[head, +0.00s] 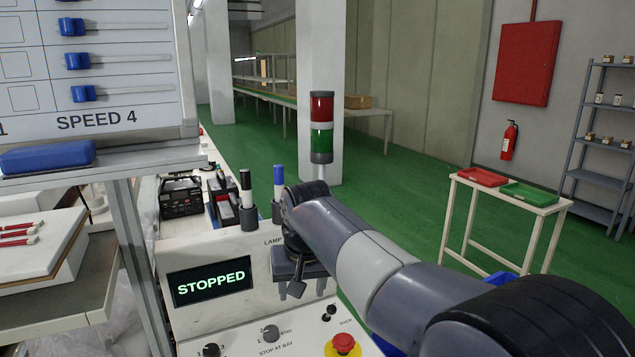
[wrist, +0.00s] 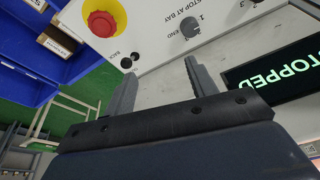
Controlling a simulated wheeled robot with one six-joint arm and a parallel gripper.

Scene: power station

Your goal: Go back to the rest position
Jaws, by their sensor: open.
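My gripper (head: 298,285) is in front of the white control panel (head: 215,250), to the right of its display (head: 212,283), which reads STOPPED. In the wrist view my gripper (wrist: 160,80) has its two fingers spread apart with nothing between them, and the panel face shows beyond them. A red emergency button (head: 342,345) on a yellow base is at the bottom of the head view. It also shows in the wrist view (wrist: 102,23). My arm crosses the lower right of the head view and hides part of the panel.
A signal tower (head: 321,128) with red and green sections rises behind my wrist. Black and blue marker-like items (head: 278,185) stand on the panel top. A white table (head: 510,198) with red and green trays stands at right. Blue bins (wrist: 25,60) show in the wrist view. Green floor lies open beyond.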

